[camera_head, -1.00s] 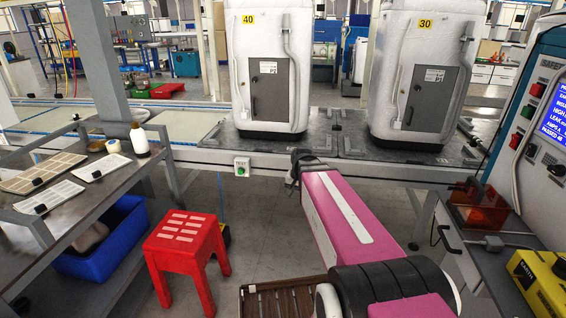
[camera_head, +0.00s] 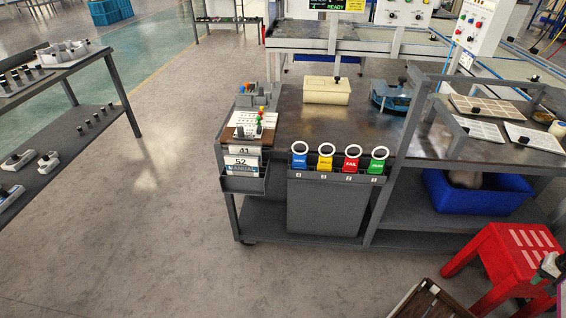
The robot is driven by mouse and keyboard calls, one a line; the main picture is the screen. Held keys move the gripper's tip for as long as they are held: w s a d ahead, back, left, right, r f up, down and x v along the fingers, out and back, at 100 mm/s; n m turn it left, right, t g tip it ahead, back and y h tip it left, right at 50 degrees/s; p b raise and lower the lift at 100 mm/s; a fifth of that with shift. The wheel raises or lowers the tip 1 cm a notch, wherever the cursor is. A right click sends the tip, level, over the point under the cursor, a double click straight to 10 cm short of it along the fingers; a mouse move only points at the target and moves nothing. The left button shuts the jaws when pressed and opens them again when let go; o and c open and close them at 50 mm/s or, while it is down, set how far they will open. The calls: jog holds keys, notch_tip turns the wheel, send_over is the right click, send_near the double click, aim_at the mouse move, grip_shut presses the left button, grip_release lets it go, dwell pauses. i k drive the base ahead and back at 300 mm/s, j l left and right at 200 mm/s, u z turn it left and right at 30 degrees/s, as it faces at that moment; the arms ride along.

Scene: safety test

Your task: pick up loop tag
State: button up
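Several loop tags hang in a row on the front rail of the workbench, each with a white ring on top. From left to right they are a blue tag (camera_head: 299,161), a yellow tag (camera_head: 325,163), a red tag (camera_head: 350,165) and a green tag (camera_head: 376,166). Their rings stand up above the rail and nothing covers them. A small part of what looks like my arm shows at the lower right edge, in front of the red stool. I cannot make out my gripper.
The workbench (camera_head: 290,120) holds a cream box (camera_head: 327,90) and a blue device (camera_head: 390,97). A grey bin (camera_head: 325,210) is below the tags. A red stool (camera_head: 515,250), blue crate (camera_head: 480,200) and wooden crate (camera_head: 432,302) are right. Open floor lies front and left.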

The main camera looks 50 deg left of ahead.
aim_at(324, 164)
jog(key=u, duration=1.15)
jog(key=i+l+u, duration=0.1)
jog(key=l+u, duration=0.2)
jog(key=u, duration=0.15)
jog(key=l+u, duration=0.35)
jog(key=u, duration=0.15)
jog(key=l+u, duration=0.7)
jog(key=u, duration=0.25)
